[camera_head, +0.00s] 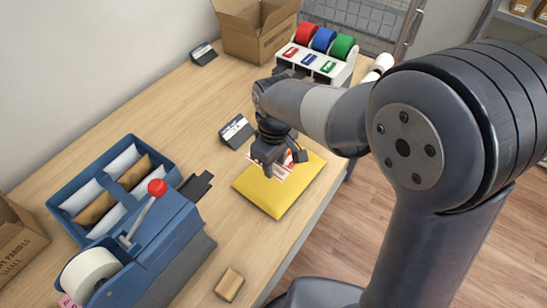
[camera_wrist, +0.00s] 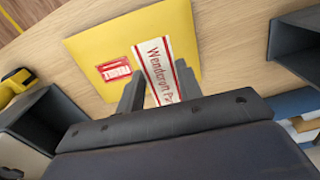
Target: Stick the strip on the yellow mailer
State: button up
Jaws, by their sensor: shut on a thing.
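The yellow mailer (camera_head: 272,200) lies flat on the counter near its front edge; it also shows in the wrist view (camera_wrist: 85,50). A small red and white label (camera_wrist: 114,70) is on its face. My gripper (camera_head: 268,164) is over the mailer, pointing down. It is shut on the strip (camera_wrist: 158,58), a white band with red edges and red lettering, which shows between the two fingers in the wrist view. The strip is above the mailer's face; I cannot tell whether it touches. Its near end is hidden by my gripper.
A blue tape dispenser (camera_head: 170,240) with a red-knobbed lever and a blue tray of mailers (camera_head: 125,140) stand at left. A small brown block (camera_head: 229,284) lies in front. A rack of coloured rolls (camera_head: 340,72) and an open carton (camera_head: 262,40) stand at the back.

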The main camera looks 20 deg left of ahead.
aim_at(275, 168)
jog(key=shift+f+b, duration=3.2)
jog(key=shift+f, duration=1.2)
jog(key=o, duration=0.7)
jog(key=shift+r, duration=0.15)
jog(key=shift+r+p, duration=2.2)
jog(key=shift+r, duration=0.45)
jog(key=shift+r, duration=0.1)
